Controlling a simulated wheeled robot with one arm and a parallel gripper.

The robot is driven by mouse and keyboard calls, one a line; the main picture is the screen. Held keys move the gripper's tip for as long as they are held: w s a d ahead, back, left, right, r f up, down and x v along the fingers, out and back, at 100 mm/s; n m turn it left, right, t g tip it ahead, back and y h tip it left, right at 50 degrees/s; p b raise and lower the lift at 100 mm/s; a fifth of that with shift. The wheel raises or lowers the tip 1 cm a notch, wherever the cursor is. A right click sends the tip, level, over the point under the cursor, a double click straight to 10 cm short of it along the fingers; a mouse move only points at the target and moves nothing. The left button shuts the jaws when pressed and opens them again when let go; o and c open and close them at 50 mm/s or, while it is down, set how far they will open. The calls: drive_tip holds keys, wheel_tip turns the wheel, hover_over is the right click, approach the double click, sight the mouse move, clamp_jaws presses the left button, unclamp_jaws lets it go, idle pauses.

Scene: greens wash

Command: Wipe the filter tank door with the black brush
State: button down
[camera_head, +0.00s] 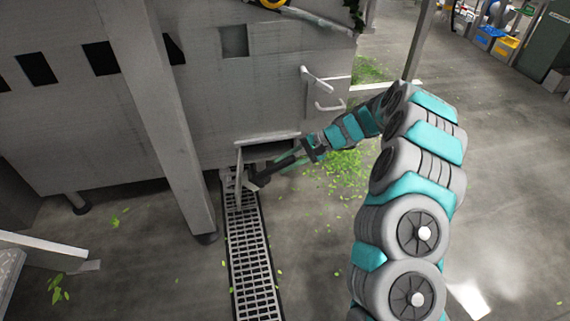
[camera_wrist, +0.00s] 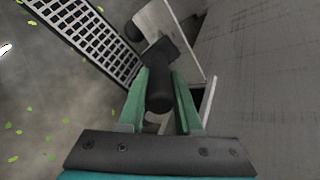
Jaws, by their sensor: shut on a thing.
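My gripper (camera_head: 290,162) reaches low to the front of the grey tank and is shut on the black brush (camera_head: 262,178). In the wrist view, the green fingers of my gripper (camera_wrist: 160,88) clasp the dark round handle of the brush (camera_wrist: 160,95). The brush head points away from me. The filter tank door (camera_head: 238,172) is a small pale plate that stands swung open at the tank's low opening. It also shows in the wrist view (camera_wrist: 181,32), just beyond the brush head. I cannot tell whether the bristles touch it.
A floor drain grate (camera_head: 249,265) runs below the door. A slanted grey post (camera_head: 178,125) stands to its left. The tank wall (camera_head: 255,90) carries handles (camera_head: 318,80) above my arm. Green leaf scraps (camera_head: 345,172) litter the floor. Open floor lies to the right.

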drive_tip(key=shift+w+a+f, duration=0.15)
drive_tip(key=shift+w+a, duration=0.05)
drive_tip(key=shift+w, duration=0.4)
drive_tip(key=shift+w+a+f, duration=0.15)
drive_tip(key=shift+w+a, duration=0.05)
drive_tip(key=shift+w, duration=0.35)
drive_tip(key=shift+w+a+f, duration=0.1)
drive_tip(key=shift+w+f, duration=0.1)
drive_tip(key=shift+w, duration=0.4)
drive_tip(key=shift+w+a+f, duration=0.1)
drive_tip(key=shift+w+f, duration=0.05)
drive_tip(key=shift+w, duration=0.4)
drive_tip(key=shift+w+p, duration=0.15)
drive_tip(key=shift+p, duration=0.15)
drive_tip(key=shift+w+d+f, duration=0.1)
drive_tip(key=shift+w, duration=0.3)
drive_tip(key=shift+s+d, duration=0.1)
